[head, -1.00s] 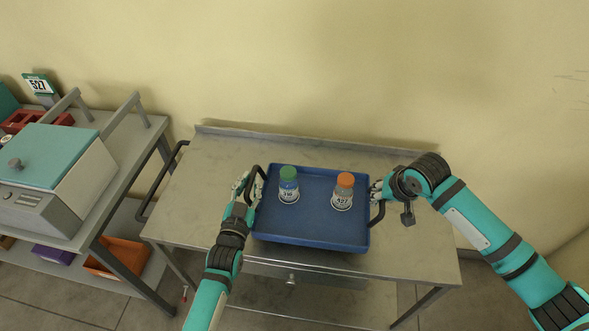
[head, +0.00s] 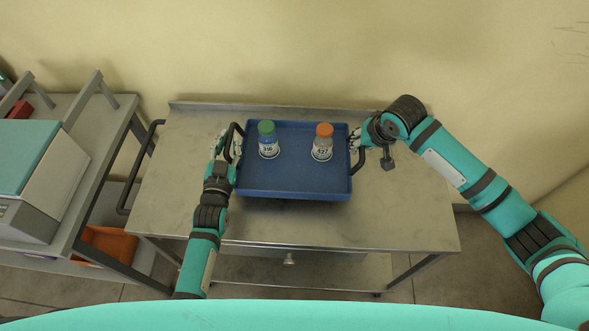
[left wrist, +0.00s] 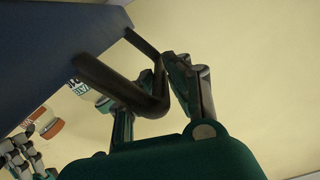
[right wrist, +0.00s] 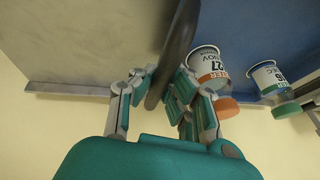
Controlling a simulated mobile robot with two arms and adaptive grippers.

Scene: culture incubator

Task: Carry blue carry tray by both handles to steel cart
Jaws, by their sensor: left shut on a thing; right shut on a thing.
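The blue carry tray (head: 295,180) is level over the steel cart (head: 400,215) in the head view; I cannot tell whether it touches the top. A green-capped bottle (head: 268,140) and an orange-capped bottle (head: 323,142) stand upright in it. My left gripper (head: 231,150) is shut on the tray's left dark handle; the left wrist view shows the fingers (left wrist: 165,90) around this handle (left wrist: 115,82). My right gripper (head: 358,140) is shut on the right handle, which also shows between the fingers in the right wrist view (right wrist: 178,45).
A grey bench (head: 95,190) with a teal-lidded machine (head: 30,160) stands left of the cart. An orange bin (head: 108,243) sits on its lower shelf. The cart has a push handle (head: 137,170) on its left and a raised back edge. Its top is clear around the tray.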

